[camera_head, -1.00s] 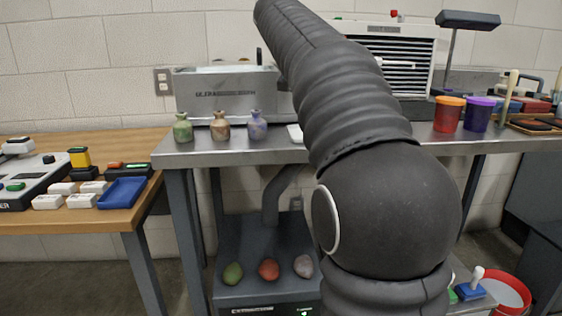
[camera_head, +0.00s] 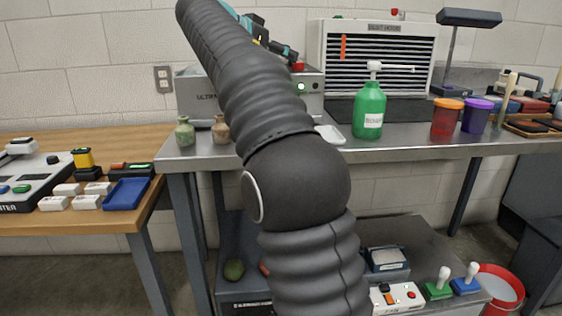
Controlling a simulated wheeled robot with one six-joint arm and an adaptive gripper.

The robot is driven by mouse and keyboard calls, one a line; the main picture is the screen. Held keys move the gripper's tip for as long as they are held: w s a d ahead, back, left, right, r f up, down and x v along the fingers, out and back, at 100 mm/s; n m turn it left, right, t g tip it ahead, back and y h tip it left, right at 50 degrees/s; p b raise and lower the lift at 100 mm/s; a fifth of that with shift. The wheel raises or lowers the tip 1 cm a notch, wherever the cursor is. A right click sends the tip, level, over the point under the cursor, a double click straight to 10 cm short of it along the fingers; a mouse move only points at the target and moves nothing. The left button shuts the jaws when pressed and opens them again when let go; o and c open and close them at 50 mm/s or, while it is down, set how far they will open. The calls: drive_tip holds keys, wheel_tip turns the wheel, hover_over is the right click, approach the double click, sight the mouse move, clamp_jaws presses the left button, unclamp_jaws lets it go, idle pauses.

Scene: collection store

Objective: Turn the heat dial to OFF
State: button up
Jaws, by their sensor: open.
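My gripper (camera_head: 284,50) is partly in view above the steel bench, behind my arm. Its teal and black parts show, and it is open with nothing seen between its fingers. It appears just above the metal ultrasonic unit (camera_head: 195,95), which has a lit green spot (camera_head: 300,87) on its front and a small red part (camera_head: 298,66) at its top. My arm covers the middle of that unit. No dial can be read as the heat dial. A black knob (camera_head: 52,160) stands on the grey device (camera_head: 38,182) on the wooden table, its marking unreadable.
A green bottle (camera_head: 369,110), a red cup (camera_head: 446,117) and a purple cup (camera_head: 477,115) stand on the steel bench. Small vases (camera_head: 185,130) stand at its left front edge. A slatted cabinet (camera_head: 330,60) is behind. A red bucket (camera_head: 502,285) stands at lower right.

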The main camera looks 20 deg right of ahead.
drive_tip(key=v, duration=0.9)
drive_tip(key=s+f+n+y, duration=0.8)
drive_tip(key=s+f+n, duration=0.2)
drive_tip(key=s+f, duration=0.8)
wheel_tip(320, 180, down, 3)
drive_tip(key=shift+a+r+n+t, duration=0.1)
drive_tip(key=shift+a+n+t, duration=0.3)
drive_tip(key=s+a+f+n+y, duration=0.1)
drive_tip(key=s+a+f+y, duration=0.1)
drive_tip(key=s+f, duration=0.5)
drive_tip(key=s+a+f+n+y, duration=0.1)
drive_tip(key=s+a+f+y, duration=0.1)
drive_tip(key=s+f, duration=0.6)
wheel_tip(320, 180, down, 4)
drive_tip(key=shift+a+r+n+y, duration=0.3)
drive_tip(key=shift+a+n, duration=0.1)
drive_tip(key=shift+a, duration=0.2)
